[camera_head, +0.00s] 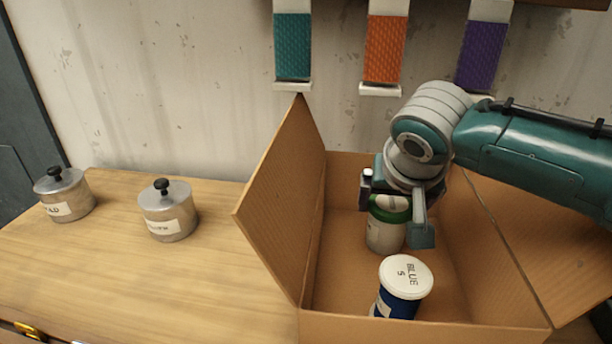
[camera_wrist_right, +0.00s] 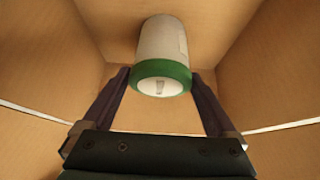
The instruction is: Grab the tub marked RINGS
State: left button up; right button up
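No label reading RINGS can be made out. A pale tub with a green lid (camera_head: 383,236) stands inside the cardboard box, partly hidden by my right gripper (camera_head: 394,213). In the right wrist view the tub (camera_wrist_right: 162,42) shows its green rim and a small mark on its lid, too small to read. My right gripper (camera_wrist_right: 160,76) has its two fingers apart, one on each side of the lid, with a narrow gap showing at each side. My left gripper is not in view.
A white-lidded blue tub marked BLUE 5 (camera_head: 406,279) stands nearer in the open cardboard box (camera_head: 280,215). Two metal pots with black knobs (camera_head: 168,212) (camera_head: 64,197) stand on the wooden table (camera_head: 130,285). Teal, orange and purple strips hang on the wall behind.

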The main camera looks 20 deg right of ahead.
jog(key=c, duration=1.2)
